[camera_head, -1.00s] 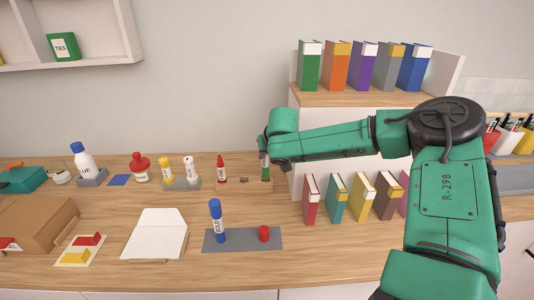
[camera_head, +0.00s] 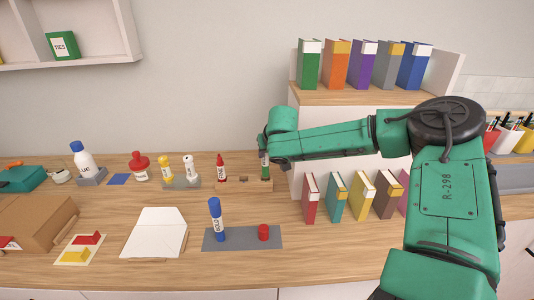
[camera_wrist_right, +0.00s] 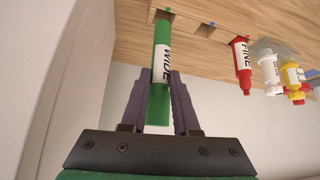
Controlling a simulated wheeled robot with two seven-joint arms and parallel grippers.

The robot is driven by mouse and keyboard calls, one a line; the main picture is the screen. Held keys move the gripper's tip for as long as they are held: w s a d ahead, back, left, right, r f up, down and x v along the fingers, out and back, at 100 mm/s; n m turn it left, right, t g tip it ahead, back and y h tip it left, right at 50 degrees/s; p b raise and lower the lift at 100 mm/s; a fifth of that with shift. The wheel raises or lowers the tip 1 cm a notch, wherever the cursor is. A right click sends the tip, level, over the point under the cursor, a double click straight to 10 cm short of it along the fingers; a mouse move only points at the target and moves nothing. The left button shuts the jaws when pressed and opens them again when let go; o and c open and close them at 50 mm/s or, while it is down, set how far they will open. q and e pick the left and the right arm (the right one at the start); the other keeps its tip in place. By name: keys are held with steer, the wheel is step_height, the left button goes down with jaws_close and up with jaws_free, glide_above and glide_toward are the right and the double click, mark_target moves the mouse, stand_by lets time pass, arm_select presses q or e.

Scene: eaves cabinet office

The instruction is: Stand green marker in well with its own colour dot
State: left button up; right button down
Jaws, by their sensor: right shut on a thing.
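The green marker (camera_wrist_right: 161,62), with a white "WIDE" label, is between the fingers of my right gripper (camera_wrist_right: 158,85), which is shut on it. In the head view the marker (camera_head: 265,169) is upright and partly hidden by my right gripper (camera_head: 263,143). Its lower end is at the wells on the counter, close by a green dot (camera_wrist_right: 167,9); I cannot tell whether its tip is inside a well. An empty-looking well (camera_wrist_right: 196,29) with a blue dot (camera_wrist_right: 212,24) is beside it. My left gripper is not in view.
White and yellow items stand on a grey base (camera_head: 181,185) farther left. The white cabinet side (camera_wrist_right: 45,85) is close to my right gripper. A blue glue stick (camera_head: 215,215) stands on a grey mat (camera_head: 240,240) in front.

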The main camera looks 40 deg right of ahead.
mark_target(266, 167)
steer(key=shift+f+b, duration=2.35)
steer(key=shift+f, duration=0.3)
stand_by(0.4)
steer(key=c, duration=0.6)
jaws_free()
steer(key=v, duration=1.4)
steer(key=shift+s+a+r, duration=0.15)
steer(key=shift+s+r, duration=0.05)
